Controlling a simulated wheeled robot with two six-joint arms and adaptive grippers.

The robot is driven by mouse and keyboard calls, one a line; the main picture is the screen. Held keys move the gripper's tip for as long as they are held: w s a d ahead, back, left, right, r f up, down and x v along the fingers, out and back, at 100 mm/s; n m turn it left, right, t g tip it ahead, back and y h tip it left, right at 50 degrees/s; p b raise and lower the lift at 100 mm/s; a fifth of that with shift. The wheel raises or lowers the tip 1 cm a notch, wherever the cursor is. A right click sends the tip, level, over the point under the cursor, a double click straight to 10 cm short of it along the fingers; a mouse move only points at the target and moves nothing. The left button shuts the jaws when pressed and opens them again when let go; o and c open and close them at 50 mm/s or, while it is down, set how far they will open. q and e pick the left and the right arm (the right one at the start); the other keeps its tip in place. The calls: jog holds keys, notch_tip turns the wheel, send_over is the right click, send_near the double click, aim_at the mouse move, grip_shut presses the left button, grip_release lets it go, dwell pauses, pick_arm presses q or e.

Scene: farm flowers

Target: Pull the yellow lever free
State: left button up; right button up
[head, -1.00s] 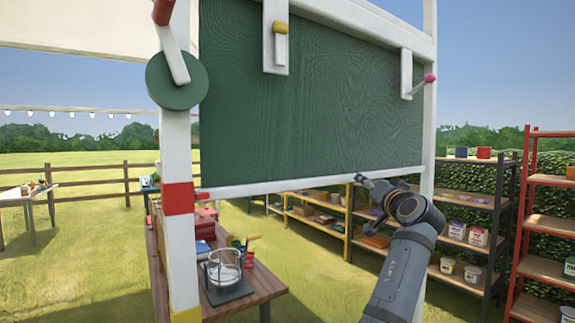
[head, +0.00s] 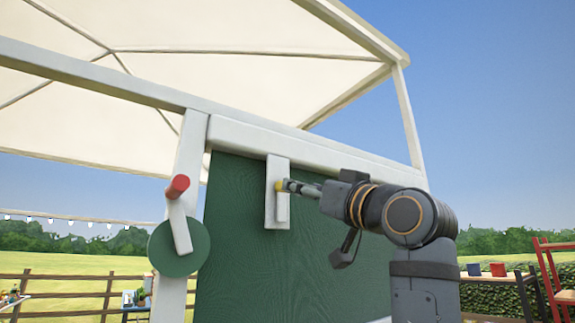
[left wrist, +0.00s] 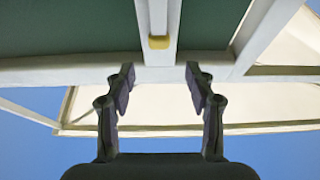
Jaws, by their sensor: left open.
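The yellow lever (head: 280,186) has a small yellow end on a white bracket (head: 277,215) near the top of the green board (head: 240,200). My left gripper (head: 291,186) is right at the lever in the head view, its arm reaching up from the lower right. In the left wrist view, the open fingers of my left gripper (left wrist: 159,72) stand left and right of centre, and the yellow lever end (left wrist: 159,42) lies straight ahead between their lines. Whether a finger touches it cannot be told. My right gripper is not in view.
A red handle (head: 177,187) on a white crank with a green disc (head: 179,247) sits on the left post. A white beam (head: 300,145) runs above the board, under a cream canopy (head: 180,75). Open sky lies to the right.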

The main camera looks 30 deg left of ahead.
aim_at(282, 202)
pick_arm(q)
jog(key=p+x, duration=0.5)
jog(key=x, duration=0.2)
jog(key=shift+w+a+p, duration=0.2)
jog(key=shift+a+p, duration=0.1)
jog(key=shift+p, duration=0.1)
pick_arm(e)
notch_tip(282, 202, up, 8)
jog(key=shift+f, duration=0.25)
pick_arm(q)
jog(key=shift+d+r, duration=0.1)
jog(key=shift+c, duration=1)
grip_shut()
